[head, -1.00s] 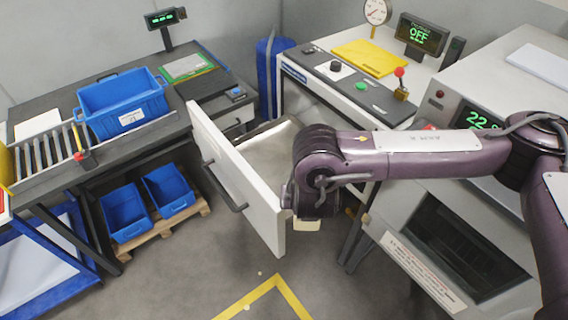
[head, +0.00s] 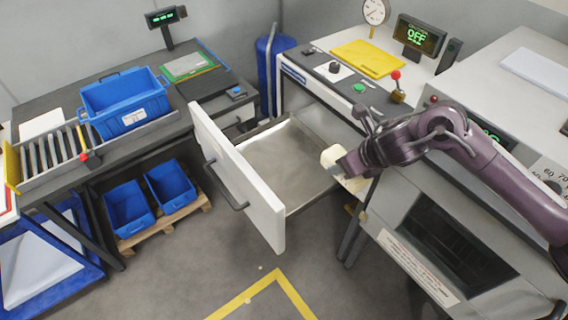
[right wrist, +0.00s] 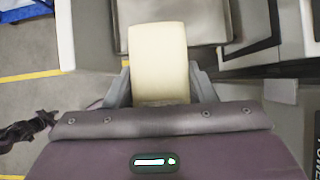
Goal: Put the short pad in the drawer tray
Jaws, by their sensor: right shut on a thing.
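The short pad (head: 332,158) is a cream block held in my right gripper (head: 345,170), at the right edge of the open drawer in the head view. In the right wrist view the pad (right wrist: 157,55) sticks out from between the two fingers of my right gripper (right wrist: 160,90), which are shut on it. The drawer tray (head: 285,160) is pulled out, with a white front panel (head: 240,180) and a bare grey floor. No object shows in it. My left gripper is not in view.
The white-topped bench (head: 340,85) with a yellow mat (head: 367,58) stands behind the drawer. A blue crate (head: 124,98) sits on the left table. The grey machine (head: 440,240) is at the right. The floor before the drawer is clear.

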